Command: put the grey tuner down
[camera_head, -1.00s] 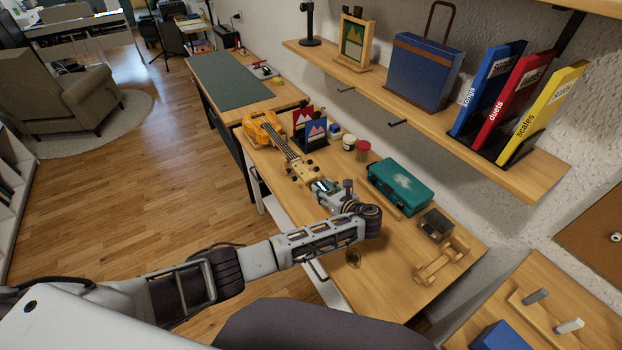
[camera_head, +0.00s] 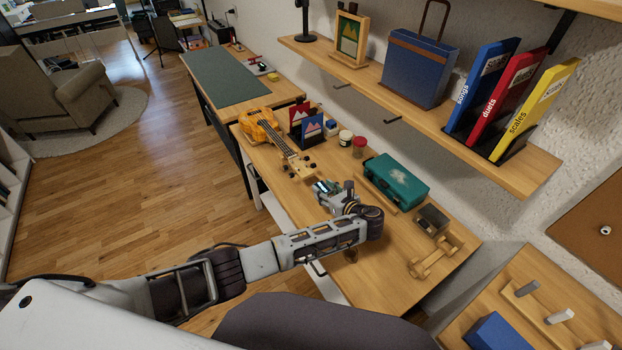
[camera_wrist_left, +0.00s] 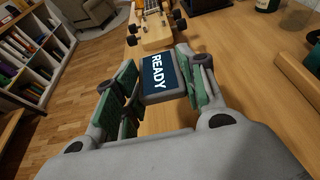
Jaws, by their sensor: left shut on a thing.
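The grey tuner (camera_wrist_left: 163,76) has a dark blue screen reading "READY". It sits between the green-padded fingers of my left gripper (camera_wrist_left: 160,88), which is shut on it. In the head view my left gripper (camera_head: 322,190) is over the wooden table (camera_head: 385,285), near the headstock of the ukulele (camera_head: 262,128). The tuner is mostly hidden there by the gripper. In the wrist view the ukulele's headstock (camera_wrist_left: 150,32) lies just beyond the tuner. I cannot tell whether the tuner touches the table. My right gripper is not in view.
A teal case (camera_head: 396,180), a small dark box (camera_head: 431,221) and a wooden stand (camera_head: 436,259) stand to the right. Jars (camera_head: 359,147) and picture cards (camera_head: 311,130) are behind. A shelf (camera_head: 440,120) overhangs the back. The table's front right part is mostly clear.

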